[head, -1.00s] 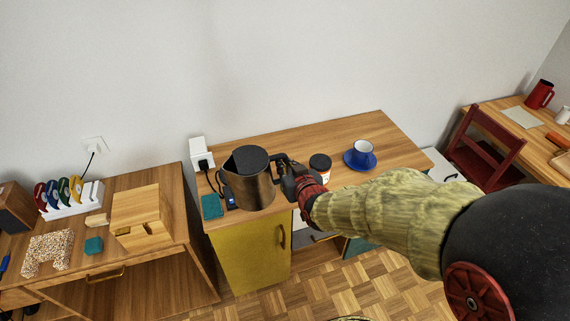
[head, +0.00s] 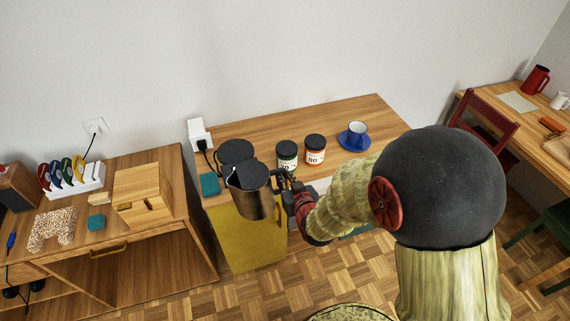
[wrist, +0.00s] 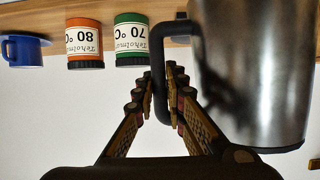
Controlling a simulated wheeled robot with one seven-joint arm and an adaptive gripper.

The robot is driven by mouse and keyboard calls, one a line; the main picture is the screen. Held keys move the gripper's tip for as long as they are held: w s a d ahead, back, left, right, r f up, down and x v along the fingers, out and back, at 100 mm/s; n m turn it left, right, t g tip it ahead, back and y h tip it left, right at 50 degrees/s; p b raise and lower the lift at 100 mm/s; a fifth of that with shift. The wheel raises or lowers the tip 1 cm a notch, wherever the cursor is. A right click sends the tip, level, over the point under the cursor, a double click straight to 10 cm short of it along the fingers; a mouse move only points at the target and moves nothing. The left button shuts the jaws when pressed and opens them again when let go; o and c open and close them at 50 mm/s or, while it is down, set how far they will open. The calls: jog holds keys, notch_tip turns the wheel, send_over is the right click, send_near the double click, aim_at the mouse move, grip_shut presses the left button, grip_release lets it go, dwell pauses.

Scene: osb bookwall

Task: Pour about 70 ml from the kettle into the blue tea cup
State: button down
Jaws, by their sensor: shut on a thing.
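The kettle (head: 252,194), steel with a dark top, is held in the air in front of the counter's left part, roughly upright. My gripper (head: 284,184) is shut on its black handle (wrist: 157,65), which shows between the fingers in the wrist view (wrist: 174,88). The kettle's round dark base (head: 235,150) stands on the counter behind it, partly hidden. The blue tea cup (head: 357,130), white inside, stands on a blue saucer (head: 348,142) to the right, well apart from the kettle. The cup also shows upside down in the wrist view (wrist: 25,54). The kettle's contents are hidden.
Two labelled jars, green-banded (head: 287,154) and orange-banded (head: 315,149), stand between kettle and cup. A teal pad (head: 209,184) lies at the counter's left end. The wooden counter (head: 340,112) is clear behind the jars.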

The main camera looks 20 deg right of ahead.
notch_tip(320, 180, down, 12)
jog(key=s, duration=0.1)
jog(key=shift+s+a+f, duration=0.2)
jog(key=shift+s+a, duration=0.1)
jog(key=shift+a, duration=0.15)
